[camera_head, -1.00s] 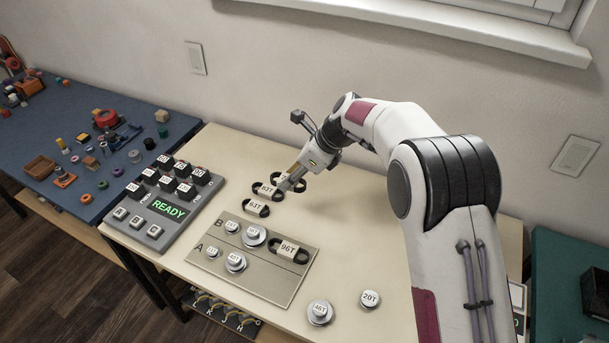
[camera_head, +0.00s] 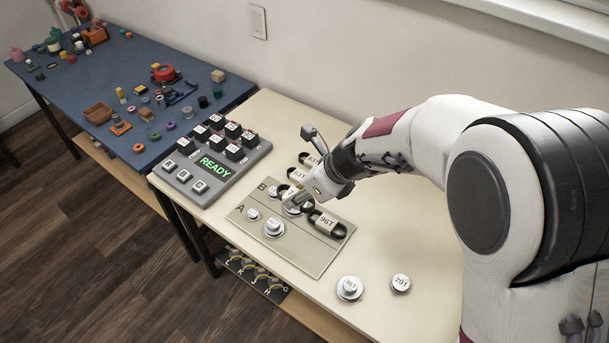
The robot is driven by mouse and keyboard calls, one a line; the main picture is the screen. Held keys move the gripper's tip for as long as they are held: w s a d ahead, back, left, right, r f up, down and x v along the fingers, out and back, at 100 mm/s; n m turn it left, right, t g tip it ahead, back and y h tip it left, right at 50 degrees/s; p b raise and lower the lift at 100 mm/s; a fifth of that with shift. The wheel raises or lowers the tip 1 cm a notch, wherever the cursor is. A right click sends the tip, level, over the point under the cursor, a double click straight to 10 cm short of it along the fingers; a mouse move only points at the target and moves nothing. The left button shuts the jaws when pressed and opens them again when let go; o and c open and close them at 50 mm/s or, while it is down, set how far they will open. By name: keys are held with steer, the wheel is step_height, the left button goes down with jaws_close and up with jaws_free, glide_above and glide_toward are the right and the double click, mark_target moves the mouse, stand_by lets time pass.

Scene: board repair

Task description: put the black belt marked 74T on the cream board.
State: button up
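The cream board (camera_head: 302,250) lies on the table, with rows marked A and B and several round silver pulleys. My gripper (camera_head: 293,200) is low over row B, its fingers pointing down at the pulleys. It appears shut on a black belt (camera_head: 282,188), whose left loop shows beside the fingertips. The belt's label is mostly covered, but this appears to be the 74T belt. I cannot tell whether the belt touches the board or pulleys. A black belt marked 96T (camera_head: 327,223) lies at the board's right end.
Belts marked 63T (camera_head: 298,173) and 83T (camera_head: 311,160) lie behind the board. Loose pulleys marked 36T (camera_head: 349,288) and 20T (camera_head: 401,283) stand front right. A grey panel reading READY (camera_head: 214,167) stands left, before a cluttered blue table (camera_head: 65,100).

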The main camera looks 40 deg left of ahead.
glide_above(302, 248)
steer(key=d, duration=0.1)
step_height(302, 248, down, 3)
steer(key=shift+d+f+m, duration=0.3)
steer(key=shift+d+f, duration=0.3)
steer(key=shift+d, duration=0.05)
steer(key=shift+f, duration=0.15)
steer(key=shift+f, duration=4.35)
steer(key=shift+f, duration=0.5)
steer(key=o, duration=1.2)
steer(key=shift+r, duration=0.2)
